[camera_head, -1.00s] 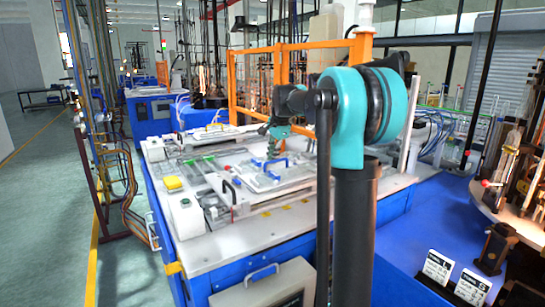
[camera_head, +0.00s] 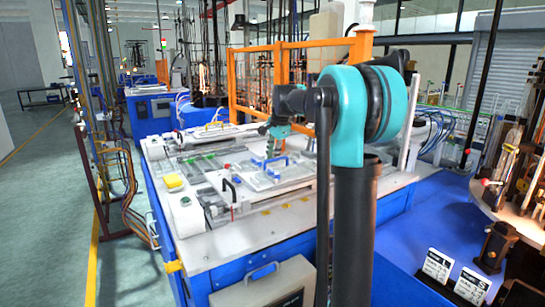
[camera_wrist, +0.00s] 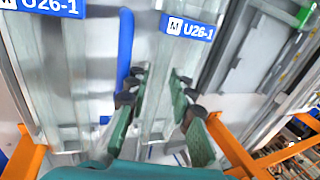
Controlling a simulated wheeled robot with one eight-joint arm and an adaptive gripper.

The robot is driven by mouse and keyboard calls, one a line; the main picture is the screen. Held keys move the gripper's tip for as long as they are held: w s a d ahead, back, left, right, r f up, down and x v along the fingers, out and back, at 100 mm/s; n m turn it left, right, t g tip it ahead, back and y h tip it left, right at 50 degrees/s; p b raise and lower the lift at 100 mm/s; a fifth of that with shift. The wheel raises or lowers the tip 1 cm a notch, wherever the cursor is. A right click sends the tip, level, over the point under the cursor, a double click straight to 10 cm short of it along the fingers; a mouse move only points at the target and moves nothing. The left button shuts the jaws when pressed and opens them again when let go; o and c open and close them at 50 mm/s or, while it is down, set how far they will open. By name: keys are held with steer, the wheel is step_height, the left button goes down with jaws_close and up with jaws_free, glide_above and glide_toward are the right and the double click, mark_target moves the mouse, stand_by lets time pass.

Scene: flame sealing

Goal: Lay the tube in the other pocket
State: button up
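My gripper (camera_wrist: 160,78) points down over a pale fixture plate with blue U26-1 labels (camera_wrist: 190,27) in the wrist view. Its two dark green fingers stand apart, either side of a clear, glassy strip (camera_wrist: 154,105). I cannot tell whether this strip is the tube between the fingers or part of the fixture below. A blue handle (camera_wrist: 125,50) lies just left of the fingers. In the head view my gripper (camera_head: 272,148) is small, over the tray area near a blue handle (camera_head: 276,162). The tube and pockets cannot be made out there.
The white-topped machine table (camera_head: 250,222) carries the fixtures. An orange frame (camera_head: 278,85) rises behind. Sign cards (camera_head: 437,265) stand on the blue surface at right.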

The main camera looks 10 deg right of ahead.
steer(key=shift+o, duration=1)
steer(key=v, duration=1.2)
